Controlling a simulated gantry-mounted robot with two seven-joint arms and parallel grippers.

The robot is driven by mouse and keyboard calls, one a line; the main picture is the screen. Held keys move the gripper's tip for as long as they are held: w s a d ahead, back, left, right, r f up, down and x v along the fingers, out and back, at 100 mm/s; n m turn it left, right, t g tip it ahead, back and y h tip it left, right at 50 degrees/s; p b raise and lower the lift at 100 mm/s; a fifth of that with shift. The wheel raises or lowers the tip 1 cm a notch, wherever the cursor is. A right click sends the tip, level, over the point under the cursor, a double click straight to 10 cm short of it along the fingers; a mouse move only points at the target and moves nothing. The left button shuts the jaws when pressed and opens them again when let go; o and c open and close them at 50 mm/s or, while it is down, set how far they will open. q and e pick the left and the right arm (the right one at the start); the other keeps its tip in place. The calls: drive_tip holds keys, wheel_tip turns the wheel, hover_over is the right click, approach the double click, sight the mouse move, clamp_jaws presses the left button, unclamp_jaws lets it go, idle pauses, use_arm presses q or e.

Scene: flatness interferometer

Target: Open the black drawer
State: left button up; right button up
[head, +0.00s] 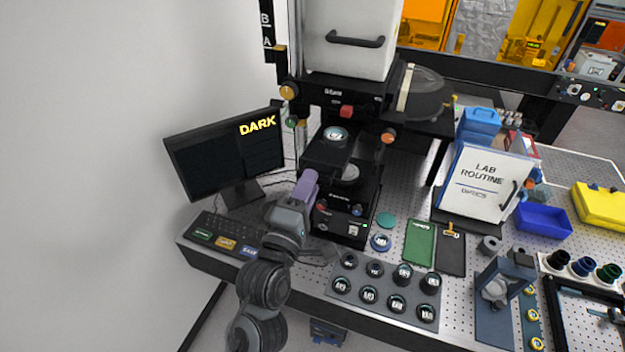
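The black interferometer stands at the back of the bench in the head view. A black drawer-like box (323,157) sticks out from its middle, with a round glass piece (337,133) on top. I cannot tell whether this box is the drawer or how far out it is. My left gripper (306,184), with purple fingertips, points up just in front of the instrument's left side, below the box. It appears apart from the box, but the depth is unclear. Its finger gap does not show. My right gripper is not in view.
A monitor (225,160) reading DARK stands left, with a keypad (226,241) before it. A grey tray (383,312) of several round pieces lies in front. A green mat (419,243) and a LAB ROUTINE board (484,183) are to the right.

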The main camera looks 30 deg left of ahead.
use_arm(q)
drive_tip(key=b+v, duration=0.2)
drive_tip(key=v, duration=0.5)
drive_tip(key=shift+s, duration=0.35)
drive_tip(key=s+f+m+g+h+p, duration=0.3)
drive_tip(key=s+f+m+g+p, duration=0.8)
drive_tip(key=s+f+m+g, duration=0.5)
wheel_tip(320, 180, down, 5)
drive_tip(key=s+m, duration=0.2)
drive_tip(key=m, duration=0.3)
drive_tip(key=shift+s+a+m, duration=0.2)
drive_tip(key=shift+s+m, duration=0.1)
